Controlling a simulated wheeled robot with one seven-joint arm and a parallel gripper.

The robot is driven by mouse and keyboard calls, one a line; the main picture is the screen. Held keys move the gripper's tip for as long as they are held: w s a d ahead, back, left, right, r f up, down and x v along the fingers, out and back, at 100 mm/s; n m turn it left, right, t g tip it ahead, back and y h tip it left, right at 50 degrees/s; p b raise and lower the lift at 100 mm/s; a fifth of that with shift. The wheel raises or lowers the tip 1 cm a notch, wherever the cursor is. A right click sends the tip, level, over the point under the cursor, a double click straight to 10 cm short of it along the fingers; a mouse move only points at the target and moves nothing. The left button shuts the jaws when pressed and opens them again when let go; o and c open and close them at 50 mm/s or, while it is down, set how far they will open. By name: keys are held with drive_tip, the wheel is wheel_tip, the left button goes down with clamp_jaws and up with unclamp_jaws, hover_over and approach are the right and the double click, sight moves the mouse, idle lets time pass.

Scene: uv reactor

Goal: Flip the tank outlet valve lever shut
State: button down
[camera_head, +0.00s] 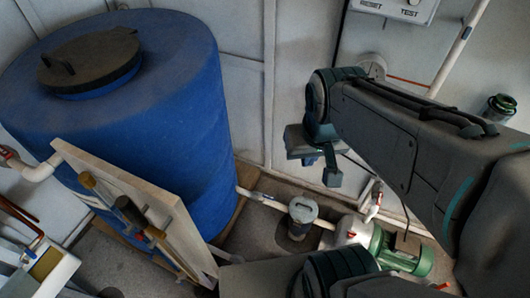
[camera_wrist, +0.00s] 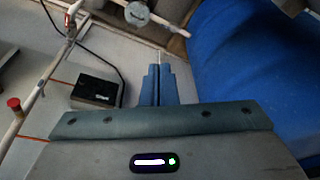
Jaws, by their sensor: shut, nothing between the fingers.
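The blue tank (camera_head: 195,120) stands at the left in the head view and fills the right side of the wrist view (camera_wrist: 250,70). A white outlet pipe (camera_head: 275,203) leaves its lower right side toward a grey canister. I cannot clearly make out the outlet valve lever on this pipe. My gripper (camera_head: 331,178) hangs above and right of the pipe, apart from it. In the wrist view the two blue fingers (camera_wrist: 160,85) are together and empty, pointing toward the pipework.
The grey canister (camera_head: 303,212) and a green-ended pump (camera_head: 400,254) stand on the floor. A red-handled valve (camera_head: 374,203) rises beside the pump. A board with hanging tools (camera_head: 165,215) stands before the tank. A black box (camera_wrist: 96,92) is on the wall.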

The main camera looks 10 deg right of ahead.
drive_tip(key=shift+a, duration=0.1)
drive_tip(key=w+d+f+m+g+b, duration=0.2)
drive_tip(key=w+f+m+g+b, duration=0.15)
drive_tip(key=w+f+b, duration=1.9)
drive_tip(key=w+f+m+b, duration=0.1)
drive_tip(key=w+f, duration=0.4)
drive_tip(key=f, duration=0.7)
drive_tip(key=w+d+f+m+g+y+b, duration=0.1)
drive_tip(key=w+f+b, duration=0.3)
drive_tip(key=f, duration=0.9)
drive_tip(key=w+f+m+b, duration=0.1)
drive_tip(key=w+f+b, duration=0.2)
drive_tip(key=w+f, duration=0.4)
wheel_tip(320, 180, down, 6)
drive_tip(key=shift+w+d+f+g+y, duration=0.15)
drive_tip(key=shift+w+d+g+y, duration=0.15)
drive_tip(key=shift+d+g, duration=0.05)
drive_tip(key=shift+f, duration=0.1)
